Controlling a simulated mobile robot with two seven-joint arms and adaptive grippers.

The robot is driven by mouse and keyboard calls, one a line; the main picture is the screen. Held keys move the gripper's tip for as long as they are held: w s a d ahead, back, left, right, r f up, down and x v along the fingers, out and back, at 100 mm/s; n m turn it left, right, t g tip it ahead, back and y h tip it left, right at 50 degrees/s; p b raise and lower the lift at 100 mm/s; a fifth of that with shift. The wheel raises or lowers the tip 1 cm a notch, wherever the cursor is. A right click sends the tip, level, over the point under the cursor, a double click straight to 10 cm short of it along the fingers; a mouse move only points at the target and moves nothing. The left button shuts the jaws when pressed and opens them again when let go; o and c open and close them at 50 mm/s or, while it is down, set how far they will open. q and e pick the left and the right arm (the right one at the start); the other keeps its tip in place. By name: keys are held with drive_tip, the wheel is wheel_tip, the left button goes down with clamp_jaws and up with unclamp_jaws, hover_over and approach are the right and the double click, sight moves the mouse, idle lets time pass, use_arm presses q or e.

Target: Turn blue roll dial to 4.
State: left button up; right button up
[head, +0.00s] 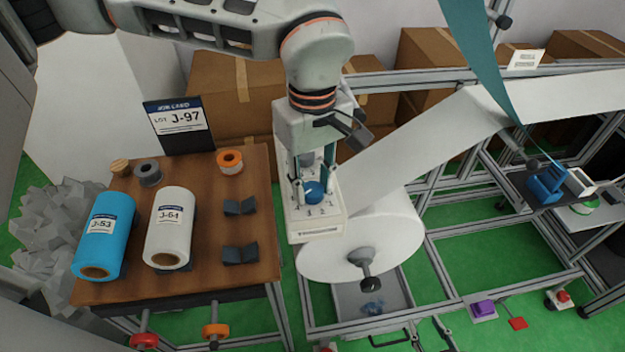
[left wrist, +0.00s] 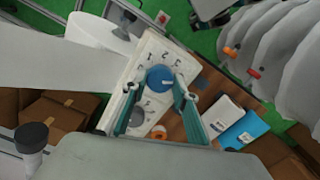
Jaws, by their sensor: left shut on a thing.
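The white dial panel (head: 318,228) stands in front of the large white roll. Its blue roll dial (head: 313,192) sits between the fingertips of my left gripper (head: 313,183), which comes down from above and is shut on it. In the left wrist view the blue dial (left wrist: 159,78) shows a short white mark toward its right side, with printed numbers around it. The number it points at is too small to tell. A grey dial (left wrist: 136,117) lies beside it on the same panel (left wrist: 150,48). My right gripper is not in view.
A wooden table (head: 190,285) at left holds a blue roll (head: 103,240), a white roll (head: 168,225), small spools and dark cradles. A card reads J-97 (head: 180,122). The white web (head: 430,140) runs up right from the large roll (head: 390,235). Metal rails surround it.

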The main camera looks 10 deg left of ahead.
sight(313, 189)
use_arm(q)
drive_tip(key=shift+r, duration=0.1)
idle(0.3)
drive_tip(key=o, duration=1.1)
wheel_tip(313, 189, up, 12)
